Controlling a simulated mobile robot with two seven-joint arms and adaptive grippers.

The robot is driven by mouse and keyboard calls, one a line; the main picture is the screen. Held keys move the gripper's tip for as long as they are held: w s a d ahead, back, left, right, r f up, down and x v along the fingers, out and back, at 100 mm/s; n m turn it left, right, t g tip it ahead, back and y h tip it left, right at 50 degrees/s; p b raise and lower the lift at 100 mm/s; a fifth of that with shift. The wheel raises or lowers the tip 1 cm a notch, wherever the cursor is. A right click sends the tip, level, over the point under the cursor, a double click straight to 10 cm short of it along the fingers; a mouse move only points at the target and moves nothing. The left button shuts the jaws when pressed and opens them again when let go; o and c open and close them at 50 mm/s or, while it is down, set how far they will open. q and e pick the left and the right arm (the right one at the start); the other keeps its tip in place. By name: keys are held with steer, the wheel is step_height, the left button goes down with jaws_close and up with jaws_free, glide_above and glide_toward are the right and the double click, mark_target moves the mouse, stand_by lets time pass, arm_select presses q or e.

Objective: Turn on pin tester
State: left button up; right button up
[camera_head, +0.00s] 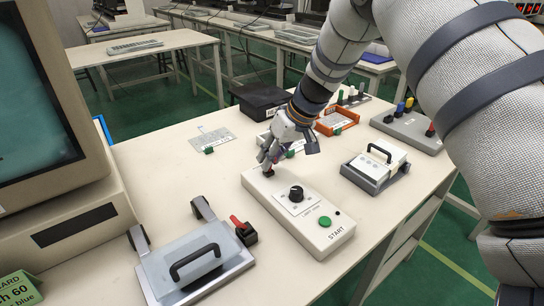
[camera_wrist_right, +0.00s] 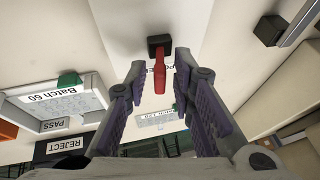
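The tester is a long off-white box (camera_head: 318,233) on the table in the head view. It has a black knob (camera_head: 296,194) and a green button (camera_head: 325,221) marked START. At its far left end, a red lever (camera_wrist_right: 160,77) on a black base (camera_wrist_right: 159,44) shows in the right wrist view. My right gripper (camera_head: 268,160) is over that end, pointing down. In the wrist view its fingers (camera_wrist_right: 160,88) are apart, one on each side of the lever, with gaps visible. In the head view the gripper mostly hides the lever. My left gripper is out of view.
A metal press plate (camera_head: 187,268) and another red-handled switch (camera_head: 241,230) are left of the tester. A monitor (camera_head: 55,95) stands at far left. A grey fixture (camera_head: 375,172) lies to the right, an orange tray (camera_head: 336,122) behind. Table room is clear around the film sheet (camera_head: 203,140).

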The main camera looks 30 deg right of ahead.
jaws_close()
steer(key=shift+f, duration=0.1)
steer(key=y, duration=0.1)
steer(key=d+y, duration=0.1)
steer(key=shift+d+f+m+y+b, duration=0.1)
steer(key=shift+f+m+y+b, duration=0.2)
steer(key=shift+f+y+b, duration=0.1)
steer(key=shift+d+r+y, duration=0.1)
steer(key=shift+y, duration=0.2)
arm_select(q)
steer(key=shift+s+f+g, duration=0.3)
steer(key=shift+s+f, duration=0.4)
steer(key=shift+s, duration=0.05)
arm_select(e)
steer(key=shift+r, duration=0.1)
steer(key=shift+o, duration=2)
jaws_free()
